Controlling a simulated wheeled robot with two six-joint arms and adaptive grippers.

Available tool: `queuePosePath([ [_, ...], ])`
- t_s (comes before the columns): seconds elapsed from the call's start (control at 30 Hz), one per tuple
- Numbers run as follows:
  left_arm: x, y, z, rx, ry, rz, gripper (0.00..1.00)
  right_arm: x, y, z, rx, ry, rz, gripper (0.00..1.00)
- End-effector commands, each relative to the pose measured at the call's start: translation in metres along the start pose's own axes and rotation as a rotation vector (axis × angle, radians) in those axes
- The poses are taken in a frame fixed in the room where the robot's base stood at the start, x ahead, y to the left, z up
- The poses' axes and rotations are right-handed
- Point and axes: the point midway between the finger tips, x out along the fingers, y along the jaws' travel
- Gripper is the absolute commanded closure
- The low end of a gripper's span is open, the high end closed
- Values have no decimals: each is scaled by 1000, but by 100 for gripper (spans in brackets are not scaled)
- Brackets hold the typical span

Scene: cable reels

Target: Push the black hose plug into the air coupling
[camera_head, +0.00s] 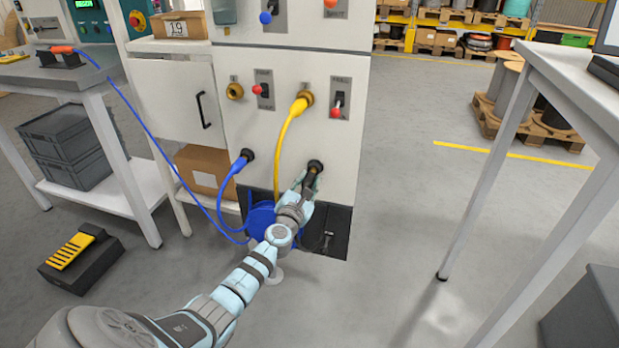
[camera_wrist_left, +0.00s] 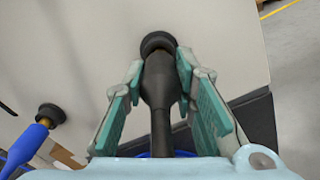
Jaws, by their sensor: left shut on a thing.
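The black hose plug (camera_wrist_left: 160,82) is between the teal fingers of my left gripper (camera_wrist_left: 158,73), which is shut on it. Its thin tail runs back toward the palm. The plug's front end lines up with the round black air coupling (camera_wrist_left: 157,42) on the white panel and reaches its mouth; how deep it sits I cannot tell. In the head view, my left gripper (camera_head: 309,184) is at the lower right of the panel, just below the coupling (camera_head: 315,165), and mostly covers the plug. My right gripper is not in view.
A blue plug and hose (camera_head: 233,176) and a yellow hose (camera_head: 287,133) are attached to the panel left of my gripper. A blue reel (camera_head: 259,219) is low behind my arm. A white table (camera_head: 572,86) stands at right; the floor between is clear.

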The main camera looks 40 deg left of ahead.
Motion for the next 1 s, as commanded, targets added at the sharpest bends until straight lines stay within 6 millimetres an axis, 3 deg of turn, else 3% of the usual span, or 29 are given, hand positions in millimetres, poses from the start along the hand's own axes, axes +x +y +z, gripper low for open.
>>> queuePosePath([
  [1.0, -35, 1, 1, 0, -1, 2, 100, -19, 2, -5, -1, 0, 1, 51],
])
